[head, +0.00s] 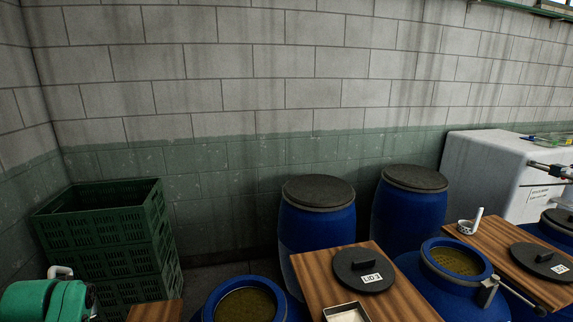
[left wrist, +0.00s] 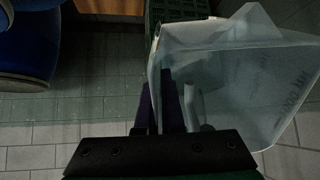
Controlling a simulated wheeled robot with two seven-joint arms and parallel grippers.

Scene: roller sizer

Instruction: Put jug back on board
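A translucent whitish jug (left wrist: 250,85) with faint markings fills the right of the left wrist view. My left gripper (left wrist: 160,85) has its two dark fingers close together at the jug's near-left side, seemingly shut on it; the exact contact is partly hidden. In the head view I cannot make out the jug. Wooden boards lie across blue barrels: one (head: 415,305) in the middle, one (head: 498,257) at the right, and one (head: 155,312) at the lower left. Which board is the jug's is unclear. My right gripper is not clearly seen.
Dark lids lie on the middle board (head: 363,268) and right board (head: 540,260). Open blue barrels (head: 215,301) stand between boards, closed ones (head: 317,222) behind. Green crates (head: 105,240) are stacked left.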

